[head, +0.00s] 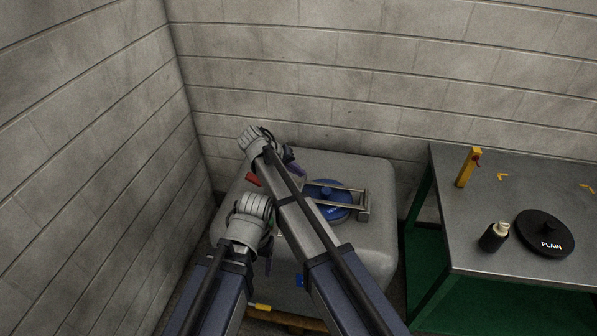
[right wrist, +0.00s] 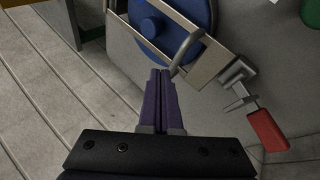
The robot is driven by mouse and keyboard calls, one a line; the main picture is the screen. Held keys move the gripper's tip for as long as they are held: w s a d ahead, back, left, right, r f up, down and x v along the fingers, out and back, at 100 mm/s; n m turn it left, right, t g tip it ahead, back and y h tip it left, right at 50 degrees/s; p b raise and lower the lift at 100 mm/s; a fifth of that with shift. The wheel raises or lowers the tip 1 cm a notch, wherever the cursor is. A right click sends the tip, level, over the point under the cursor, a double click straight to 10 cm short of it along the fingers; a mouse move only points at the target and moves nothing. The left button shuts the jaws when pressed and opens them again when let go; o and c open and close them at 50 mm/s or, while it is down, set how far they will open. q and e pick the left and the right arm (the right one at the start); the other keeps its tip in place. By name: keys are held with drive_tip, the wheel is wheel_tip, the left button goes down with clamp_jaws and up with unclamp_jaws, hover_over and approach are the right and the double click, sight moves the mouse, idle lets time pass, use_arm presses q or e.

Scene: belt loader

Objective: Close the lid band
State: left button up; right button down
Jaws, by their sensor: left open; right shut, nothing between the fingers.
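A blue round lid (head: 333,197) sits on top of a grey tank (head: 345,165). A metal band frame (head: 362,200) lies across it; the band also shows in the right wrist view (right wrist: 203,72). A red-handled latch (right wrist: 268,130) is at one end of the band; its red handle shows in the head view (head: 253,180) beside my right arm. My right gripper (right wrist: 162,78) is shut and empty, its tips near a curved grey rod (right wrist: 184,50); whether they touch is unclear. My left gripper (head: 268,262) is open at the tank's near left side, its fingers mostly hidden.
A metal-topped table (head: 455,215) with green sides stands to the right. It holds a black disc marked PLAIN (head: 543,235), a dark bottle (head: 494,236) and a yellow post (head: 467,167). Block walls (head: 330,80) close off the back and left. My right arm crosses over the tank.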

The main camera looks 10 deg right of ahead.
drive_tip(key=f+b, duration=0.1)
drive_tip(key=f, duration=0.1)
drive_tip(key=a+f+b, duration=0.1)
drive_tip(key=b, duration=0.1)
drive_tip(key=shift+w+a+f, duration=0.1)
drive_tip(key=shift+w+f, duration=0.1)
drive_tip(key=shift+f, duration=0.15)
use_arm(q)
drive_tip(key=f, duration=0.2)
drive_tip(key=a+f, duration=0.1)
drive_tip(key=f, duration=0.1)
drive_tip(key=shift+w+f, duration=0.1)
use_arm(e)
drive_tip(key=shift+a+f, duration=0.2)
drive_tip(key=shift+s, duration=0.15)
drive_tip(key=shift+d, duration=0.1)
